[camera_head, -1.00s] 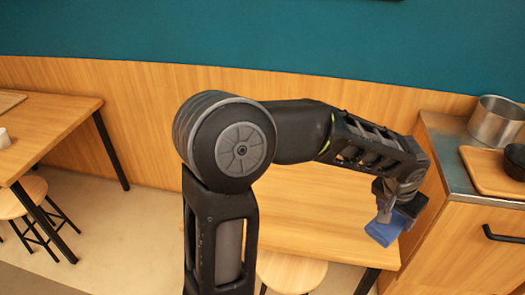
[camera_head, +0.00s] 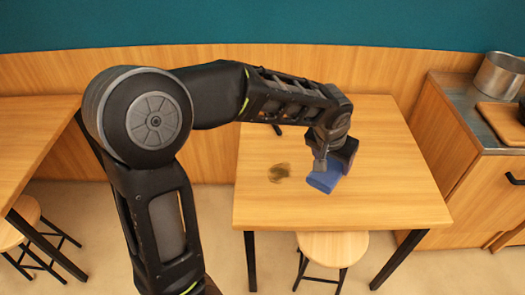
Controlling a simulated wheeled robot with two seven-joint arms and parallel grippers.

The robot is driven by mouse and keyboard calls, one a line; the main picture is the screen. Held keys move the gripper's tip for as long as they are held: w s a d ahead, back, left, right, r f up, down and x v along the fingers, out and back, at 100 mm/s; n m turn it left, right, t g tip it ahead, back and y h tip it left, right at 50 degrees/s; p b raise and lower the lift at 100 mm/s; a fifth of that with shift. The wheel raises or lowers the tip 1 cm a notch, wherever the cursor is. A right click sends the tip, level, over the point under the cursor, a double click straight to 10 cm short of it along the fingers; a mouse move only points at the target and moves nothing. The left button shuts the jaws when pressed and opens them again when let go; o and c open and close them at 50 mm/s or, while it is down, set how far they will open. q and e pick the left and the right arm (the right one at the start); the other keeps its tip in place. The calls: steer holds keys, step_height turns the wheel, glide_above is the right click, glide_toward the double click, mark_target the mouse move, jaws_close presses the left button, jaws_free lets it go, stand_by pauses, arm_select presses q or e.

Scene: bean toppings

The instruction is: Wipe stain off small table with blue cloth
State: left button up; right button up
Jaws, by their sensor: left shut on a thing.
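The small table (camera_head: 390,195) is a light wood square table in the middle right. A dark brownish-green stain (camera_head: 279,172) lies on its top, left of centre. My left gripper (camera_head: 325,168) is shut on the blue cloth (camera_head: 325,180), which hangs folded below the fingers. The cloth is to the right of the stain, over the tabletop. I cannot tell whether it touches the surface. My right gripper is not in view.
A round wooden stool (camera_head: 333,245) stands at the table's front edge. Another wooden table (camera_head: 30,135) with a stool (camera_head: 20,215) is at the left. A counter (camera_head: 470,120) with a metal pot (camera_head: 498,75) and a wooden board (camera_head: 503,121) is at the right.

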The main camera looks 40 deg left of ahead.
arm_select(q)
steer(key=a+f+n+y, duration=0.1)
steer(key=a+f+n, duration=0.1)
steer(key=a, duration=0.4)
steer(key=w+a+f+n+y+b, duration=0.1)
steer(key=a+f+n, duration=0.1)
steer(key=a+f, duration=0.3)
steer(key=a+f+n, duration=0.3)
steer(key=a, duration=0.6)
steer(key=shift+w+f+g+y+b, duration=0.2)
steer(key=shift+g+y+b, duration=0.1)
steer(key=shift+y+b, duration=0.1)
steer(key=shift+f, duration=0.15)
